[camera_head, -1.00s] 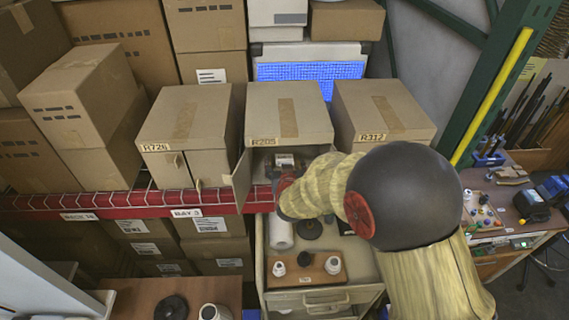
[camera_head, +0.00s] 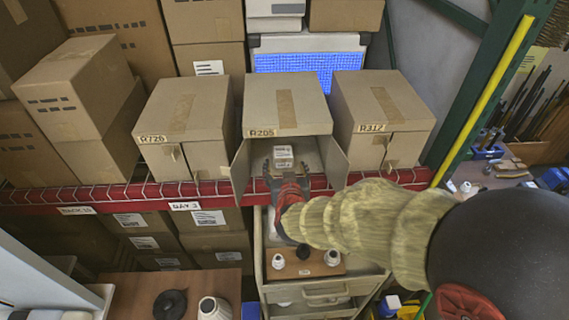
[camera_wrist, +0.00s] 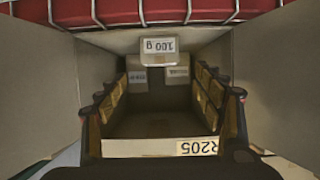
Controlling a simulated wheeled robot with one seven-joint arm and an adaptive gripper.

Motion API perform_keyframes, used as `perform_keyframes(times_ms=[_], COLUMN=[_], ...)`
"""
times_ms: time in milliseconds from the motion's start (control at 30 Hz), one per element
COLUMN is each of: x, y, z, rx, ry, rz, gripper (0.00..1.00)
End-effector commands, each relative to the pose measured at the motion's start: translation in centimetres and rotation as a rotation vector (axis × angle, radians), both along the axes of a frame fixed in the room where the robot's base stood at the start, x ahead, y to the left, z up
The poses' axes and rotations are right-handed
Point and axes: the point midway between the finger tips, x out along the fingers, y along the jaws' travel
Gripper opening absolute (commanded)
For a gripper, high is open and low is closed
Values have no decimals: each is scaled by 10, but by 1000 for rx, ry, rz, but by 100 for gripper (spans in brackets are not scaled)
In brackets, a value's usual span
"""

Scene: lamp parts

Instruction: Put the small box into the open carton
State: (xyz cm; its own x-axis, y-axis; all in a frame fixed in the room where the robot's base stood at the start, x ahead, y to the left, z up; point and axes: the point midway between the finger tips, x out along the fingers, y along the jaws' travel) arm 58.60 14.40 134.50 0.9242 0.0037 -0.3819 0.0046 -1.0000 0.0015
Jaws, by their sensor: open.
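The open carton R205 (camera_head: 288,101) stands on the shelf between two others, its front flaps spread. Its label edge (camera_wrist: 150,148) is at the bottom of the wrist view, upside down. The small box (camera_head: 284,154), with a white label, is inside the carton, near its mouth. In the wrist view the box marked 100 g (camera_wrist: 159,52) shows top centre, ahead of my fingers and apart from them. My gripper (camera_head: 285,172) is at the carton mouth. Its fingers (camera_wrist: 162,88) are spread wide with nothing between them. The box's underside is hidden.
Cartons R726 (camera_head: 184,110) and R312 (camera_head: 384,105) flank it closely. Two more labelled boxes (camera_wrist: 138,79) sit deeper inside. The red shelf beam (camera_head: 120,197) runs below, over a drawer cabinet (camera_head: 325,283). A green upright (camera_head: 490,90) stands at right.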

Motion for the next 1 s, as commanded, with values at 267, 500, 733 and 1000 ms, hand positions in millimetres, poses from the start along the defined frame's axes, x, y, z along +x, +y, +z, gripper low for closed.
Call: perform_keyframes(times_ms=[267,500,733,1000], x=[-10,-21,-89,-214], y=[0,-2,-28,-100], z=[4,35,86,106], rx=[0,67,116,47], ry=[1,65,264,533], rz=[1,64,165,105], gripper=[68,68,68,68])
